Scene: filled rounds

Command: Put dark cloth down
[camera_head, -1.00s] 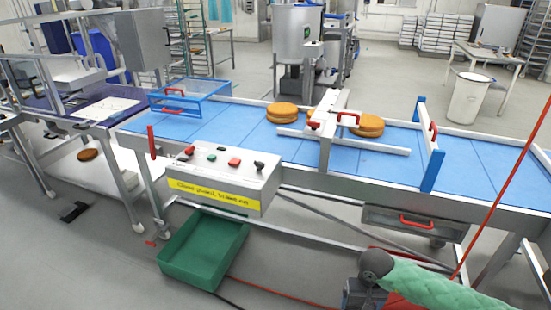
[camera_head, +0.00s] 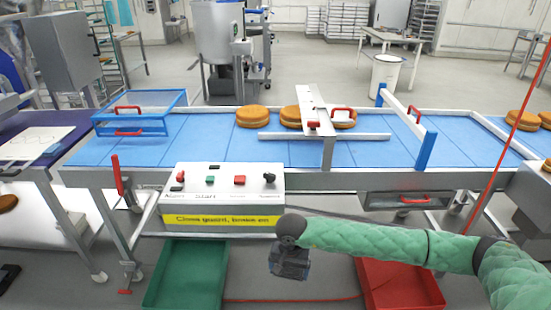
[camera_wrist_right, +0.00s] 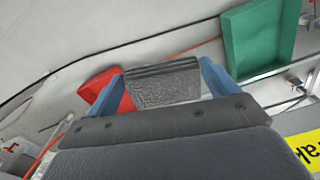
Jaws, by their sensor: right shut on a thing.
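My right gripper (camera_wrist_right: 163,80) shows in the right wrist view with its two blue fingers on either side of a dark grey cloth (camera_wrist_right: 166,88). It is shut on the cloth, which hangs above the floor. In the head view my right gripper (camera_head: 290,262) points down in front of the conveyor, just below the control box and between the green and red crates. The cloth cannot be made out clearly there. My left gripper is not in view.
A green crate (camera_head: 150,295) and a red crate (camera_head: 435,290) stand below the blue conveyor (camera_head: 225,150). The control box (camera_head: 222,185) with a yellow label juts out at the front. Round buns (camera_head: 250,117) lie on the belt. A blue-framed guard (camera_head: 135,125) is at the left.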

